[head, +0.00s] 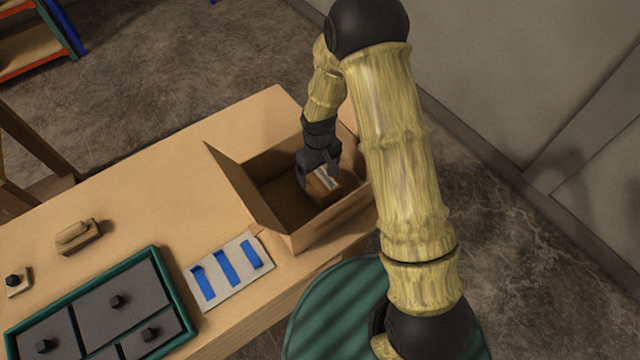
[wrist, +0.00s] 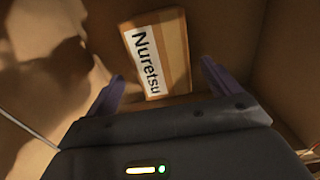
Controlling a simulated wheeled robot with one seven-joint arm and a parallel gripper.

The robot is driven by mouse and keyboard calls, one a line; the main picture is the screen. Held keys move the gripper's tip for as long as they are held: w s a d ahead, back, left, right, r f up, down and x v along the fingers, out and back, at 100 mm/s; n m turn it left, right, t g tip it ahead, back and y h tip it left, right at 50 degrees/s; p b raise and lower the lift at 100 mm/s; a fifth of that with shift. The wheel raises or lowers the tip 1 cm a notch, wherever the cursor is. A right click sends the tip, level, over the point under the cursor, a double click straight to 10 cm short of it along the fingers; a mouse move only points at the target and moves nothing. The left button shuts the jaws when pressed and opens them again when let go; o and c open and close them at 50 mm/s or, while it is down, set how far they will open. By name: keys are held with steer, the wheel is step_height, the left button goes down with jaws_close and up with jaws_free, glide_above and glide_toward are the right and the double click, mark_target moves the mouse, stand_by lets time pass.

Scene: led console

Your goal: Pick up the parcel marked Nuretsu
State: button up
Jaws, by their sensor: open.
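The parcel (wrist: 157,52) is a small brown box with a white label reading Nuretsu. It lies inside an open cardboard box (head: 258,200) on the table, and it also shows in the head view (head: 322,188). My gripper (wrist: 162,85) is open, with one finger on each side of the parcel's near end in the wrist view. The fingers look apart from the parcel, with a wider gap on the right. In the head view my gripper (head: 319,172) reaches down into the box, and part of the parcel is hidden behind it.
The cardboard box's walls and raised flap surround my gripper. On the wooden table (head: 150,200) lie a white panel with blue strips (head: 227,270), a green-rimmed tray with grey knobbed lids (head: 95,312) and a wooden block (head: 78,237). A green ribbed round surface (head: 335,310) stands in front.

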mark_target(320, 178)
steer(key=f, duration=0.2)
steer(key=s+f+p, duration=0.1)
steer(key=f, duration=0.1)
steer(key=shift+d, duration=0.1)
steer(key=shift+w+f, duration=0.1)
steer(key=shift+f, duration=0.35)
steer(key=c, duration=1.3)
steer(key=shift+r, duration=0.1)
step_height(320, 178, up, 10)
steer(key=shift+b, duration=0.7)
